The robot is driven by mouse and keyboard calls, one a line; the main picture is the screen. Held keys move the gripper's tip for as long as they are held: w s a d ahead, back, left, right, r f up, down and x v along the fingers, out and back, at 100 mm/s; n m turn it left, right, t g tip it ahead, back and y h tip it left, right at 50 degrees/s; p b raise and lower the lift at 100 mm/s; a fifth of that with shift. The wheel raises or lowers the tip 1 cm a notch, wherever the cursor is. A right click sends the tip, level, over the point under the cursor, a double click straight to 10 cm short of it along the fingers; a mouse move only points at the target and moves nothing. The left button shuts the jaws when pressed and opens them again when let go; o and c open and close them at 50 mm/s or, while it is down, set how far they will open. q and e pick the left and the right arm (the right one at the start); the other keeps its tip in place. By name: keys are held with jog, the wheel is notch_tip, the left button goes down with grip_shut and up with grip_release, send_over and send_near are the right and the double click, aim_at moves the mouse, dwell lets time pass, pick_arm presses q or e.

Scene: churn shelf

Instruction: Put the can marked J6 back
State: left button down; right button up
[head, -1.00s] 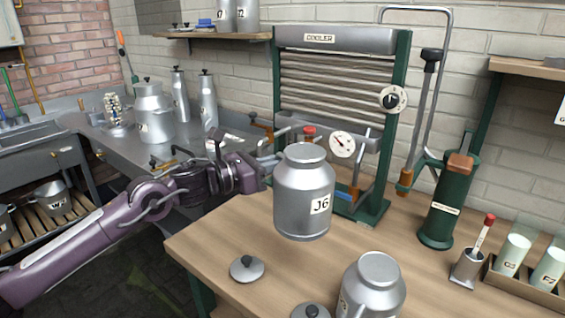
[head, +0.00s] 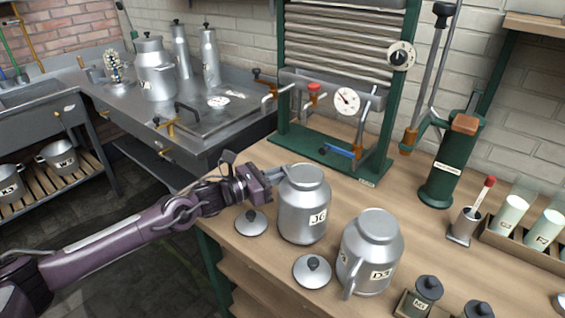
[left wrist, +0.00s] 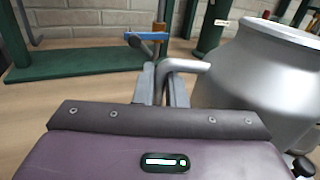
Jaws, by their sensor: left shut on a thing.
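The silver can marked J6 (head: 303,212) is upright and without a lid at the left part of the wooden bench; its bottom is at or very near the bench top, and I cannot tell which. In the left wrist view its body (left wrist: 262,85) fills the right side. My left gripper (head: 278,176) comes from the left and is shut on the can's handle; the fingers (left wrist: 163,85) clasp the bent grey handle bar (left wrist: 188,65). My right gripper is not in view.
Can D3 (head: 371,255) stands close on the right. Lids (head: 251,223) (head: 312,271) lie beside and in front. The green cooler frame (head: 335,163) stands behind, and a green cylinder (head: 452,165) to the right. A steel counter (head: 110,105) at left bears other cans.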

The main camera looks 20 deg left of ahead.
pick_arm(q)
jog(key=shift+w+f, duration=0.1)
jog(key=shift+f, duration=0.55)
jog(key=shift+f, duration=0.1)
jog(key=c, duration=1.8)
grip_release()
jog(key=shift+f, duration=0.25)
jog(key=o, duration=0.3)
jog(key=shift+r, duration=0.1)
